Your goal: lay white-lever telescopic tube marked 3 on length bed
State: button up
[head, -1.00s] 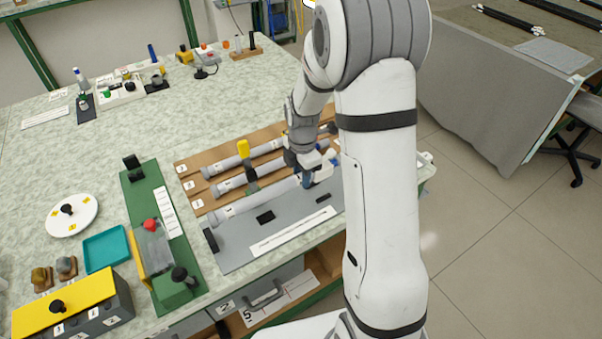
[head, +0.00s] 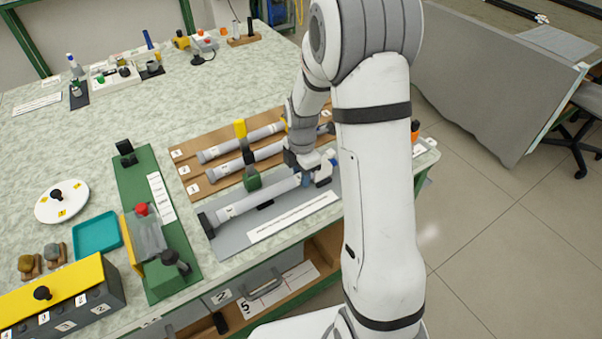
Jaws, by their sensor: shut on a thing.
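A grey telescopic tube (head: 262,197) lies lengthwise over the grey length bed (head: 228,246), with its left end just right of the bed's black end block (head: 207,224). The mark on its label is too small to read. My gripper (head: 311,174) is at the tube's right end and shut on it. The fingertips are partly hidden, and white and blue parts show there; I cannot tell which is the lever. I cannot tell whether the tube touches the bed.
A green piece (head: 252,179) stands close behind the held tube. A green fixture (head: 160,225), teal tray (head: 97,233) and white disc (head: 62,202) stand to the left.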

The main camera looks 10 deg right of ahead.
jog(key=shift+f+b, duration=0.4)
jog(key=shift+f, duration=0.1)
jog(key=o, duration=0.9)
jog(key=shift+c, duration=0.2)
notch_tip(320, 180, up, 8)
jog(key=shift+f, duration=0.1)
jog(key=s+r+m+t+p, duration=0.1)
jog(key=s+r+m, duration=0.6)
jog(key=s+m, duration=0.3)
jog(key=s+r+m+t+p, duration=0.1)
jog(key=s+r+m+p, duration=0.1)
jog(key=s+r+m, duration=0.5)
jog(key=s+m, duration=0.4)
jog(key=shift+s+m+t, duration=0.15)
jog(key=shift+m+t, duration=0.15)
jog(key=shift+t, duration=0.1)
